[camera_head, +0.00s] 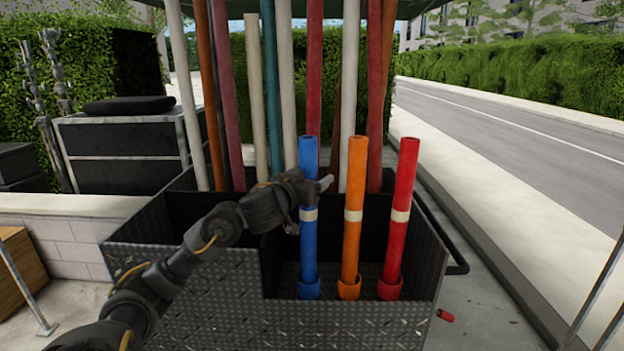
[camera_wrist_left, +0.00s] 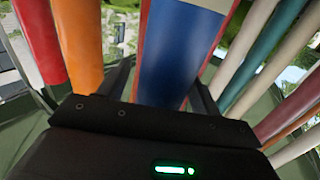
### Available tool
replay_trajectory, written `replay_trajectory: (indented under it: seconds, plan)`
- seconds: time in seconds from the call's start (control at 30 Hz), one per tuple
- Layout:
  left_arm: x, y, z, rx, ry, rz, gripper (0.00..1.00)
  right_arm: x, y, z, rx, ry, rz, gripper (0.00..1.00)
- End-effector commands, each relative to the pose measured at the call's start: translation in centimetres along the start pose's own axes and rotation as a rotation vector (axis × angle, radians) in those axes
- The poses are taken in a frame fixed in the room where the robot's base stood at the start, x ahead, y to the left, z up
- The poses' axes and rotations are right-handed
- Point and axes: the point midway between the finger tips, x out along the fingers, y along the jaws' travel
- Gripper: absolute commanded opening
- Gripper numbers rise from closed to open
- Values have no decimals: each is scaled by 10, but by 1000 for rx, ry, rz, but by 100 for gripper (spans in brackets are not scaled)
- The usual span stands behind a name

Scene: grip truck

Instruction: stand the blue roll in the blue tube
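The blue roll (camera_head: 308,240), with a white band, stands upright in the front compartment of the truck. Its lower end is inside the short, wider blue tube (camera_head: 309,289). My left gripper (camera_head: 318,184) is at the roll's upper half, above the white band, and hides a short piece of it. In the left wrist view the blue roll (camera_wrist_left: 180,50) passes between the fingers of my left gripper (camera_wrist_left: 163,88). The fingers are spread, with narrow gaps showing beside the roll. My right gripper is out of view.
An orange roll (camera_head: 354,240) and a red roll (camera_head: 398,240) stand in tubes to the right, close by. Tall coloured poles (camera_head: 272,90) rise behind. The truck's dark tread-plate wall (camera_head: 200,290) is in front. A small red object (camera_head: 445,316) lies on the ground at right.

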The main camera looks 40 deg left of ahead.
Motion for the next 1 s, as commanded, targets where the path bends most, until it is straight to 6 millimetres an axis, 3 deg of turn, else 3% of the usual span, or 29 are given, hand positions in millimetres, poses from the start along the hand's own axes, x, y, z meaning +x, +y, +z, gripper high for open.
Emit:
replay_trajectory:
  seconds: [0.37,0.8,1.0]
  plan:
    - [-7,0,2,3,-3,0,66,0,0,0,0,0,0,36]
    - [-85,1,2,6,-4,1,66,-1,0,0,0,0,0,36]
    - [-102,0,1,2,-3,-1,66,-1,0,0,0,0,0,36]
